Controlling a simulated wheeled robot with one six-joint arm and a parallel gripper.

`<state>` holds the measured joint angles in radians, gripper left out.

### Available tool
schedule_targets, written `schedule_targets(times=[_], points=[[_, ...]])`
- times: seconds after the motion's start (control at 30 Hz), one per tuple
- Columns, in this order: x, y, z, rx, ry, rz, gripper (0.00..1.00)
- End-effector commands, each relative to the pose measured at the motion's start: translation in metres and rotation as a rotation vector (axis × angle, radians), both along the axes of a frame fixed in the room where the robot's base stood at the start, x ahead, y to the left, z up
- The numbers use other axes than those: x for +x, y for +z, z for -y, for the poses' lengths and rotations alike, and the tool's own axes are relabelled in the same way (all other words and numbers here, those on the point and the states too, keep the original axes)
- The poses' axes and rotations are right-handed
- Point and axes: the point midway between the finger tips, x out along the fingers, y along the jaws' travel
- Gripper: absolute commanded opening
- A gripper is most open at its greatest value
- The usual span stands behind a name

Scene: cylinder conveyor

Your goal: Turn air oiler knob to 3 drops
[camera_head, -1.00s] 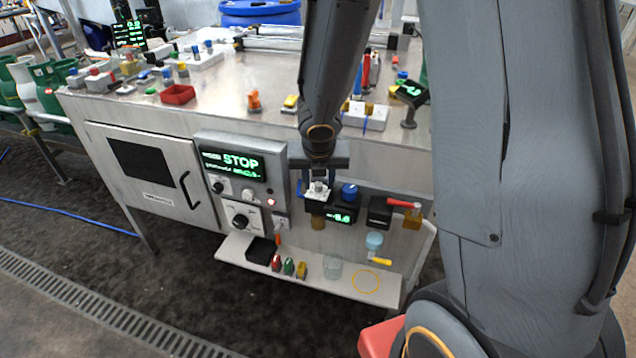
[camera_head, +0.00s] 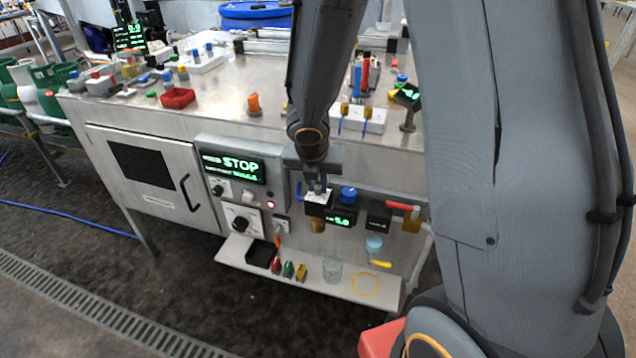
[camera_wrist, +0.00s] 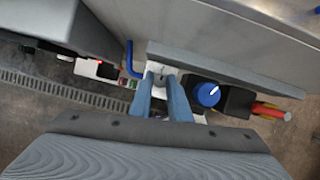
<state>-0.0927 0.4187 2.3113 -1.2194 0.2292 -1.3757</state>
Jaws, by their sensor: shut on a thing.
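The air oiler (camera_head: 319,197) is on the cabinet front, left of the blue knob, with a white dial plate on top. In the wrist view a small grey knob (camera_wrist: 164,79) stands on the white dial plate (camera_wrist: 154,61). My gripper (camera_head: 317,186) reaches down onto it from above. In the wrist view my gripper (camera_wrist: 165,92) is shut on the grey knob, with a blue-grey finger on each side. The dial marks are too small to read. An amber bowl (camera_head: 317,226) hangs below the oiler.
The blue regulator knob (camera_head: 349,193) is close on the right, above a green display (camera_head: 341,221) that seems to read 5.0. Farther right is a red-handled valve (camera_head: 402,206). A blue lever (camera_wrist: 130,60) is just left of my fingers. A shelf (camera_head: 345,285) with small items runs below.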

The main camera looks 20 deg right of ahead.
Motion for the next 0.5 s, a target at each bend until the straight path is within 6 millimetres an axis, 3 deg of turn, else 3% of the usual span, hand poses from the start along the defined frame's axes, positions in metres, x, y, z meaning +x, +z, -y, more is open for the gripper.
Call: schedule_targets(times=[0.5], points=[[0.0018,0.0012,-0.0038,-0.001,-0.478,-0.001,0.00]])
